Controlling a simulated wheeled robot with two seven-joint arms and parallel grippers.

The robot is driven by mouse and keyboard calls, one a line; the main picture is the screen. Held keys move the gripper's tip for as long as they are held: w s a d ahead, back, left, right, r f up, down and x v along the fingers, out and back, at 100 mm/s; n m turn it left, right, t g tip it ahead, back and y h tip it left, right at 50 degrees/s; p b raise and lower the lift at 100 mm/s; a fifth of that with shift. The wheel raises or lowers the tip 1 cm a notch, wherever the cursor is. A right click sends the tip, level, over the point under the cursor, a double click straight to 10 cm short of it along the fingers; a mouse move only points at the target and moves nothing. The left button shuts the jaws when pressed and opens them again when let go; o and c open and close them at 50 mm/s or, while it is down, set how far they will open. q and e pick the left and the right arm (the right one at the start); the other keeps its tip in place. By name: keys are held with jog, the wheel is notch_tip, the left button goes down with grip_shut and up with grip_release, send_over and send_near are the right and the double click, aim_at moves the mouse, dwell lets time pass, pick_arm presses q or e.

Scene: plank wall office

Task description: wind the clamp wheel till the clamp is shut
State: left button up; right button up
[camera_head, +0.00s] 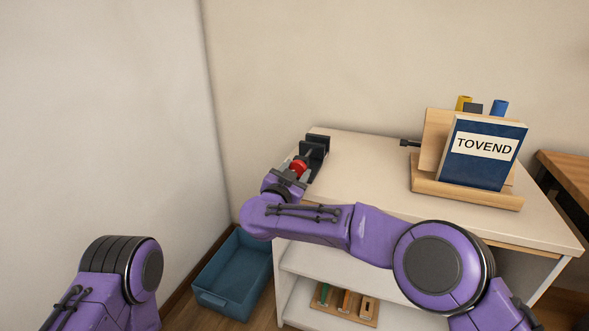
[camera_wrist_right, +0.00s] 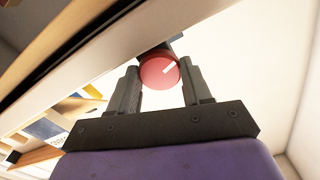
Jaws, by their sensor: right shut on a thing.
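The clamp (camera_head: 315,150) is a dark block-shaped device at the left end of the white cabinet top. Its red wheel (camera_head: 299,167) faces my right arm. In the right wrist view the red wheel (camera_wrist_right: 158,71) shows a white mark pointing to the upper right. My right gripper (camera_head: 296,170) is shut on the wheel, with one grey finger on each side of it. The gap between the clamp's jaws is too small to judge here. My left arm shows at the lower left, but its gripper is out of view.
A wooden stand (camera_head: 465,193) with a blue TOVEND box (camera_head: 480,155) is on the right of the cabinet top (camera_head: 375,165). A blue bin (camera_head: 235,275) sits on the floor at left. A wooden tray (camera_head: 345,305) is on a lower shelf. The cabinet top's middle is clear.

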jog(key=o, duration=1.1)
jog(key=shift+c, duration=0.2)
jog(key=p+v, duration=0.1)
jog(key=v, duration=0.9)
jog(key=shift+s, duration=0.25)
jog(key=shift+f, duration=0.1)
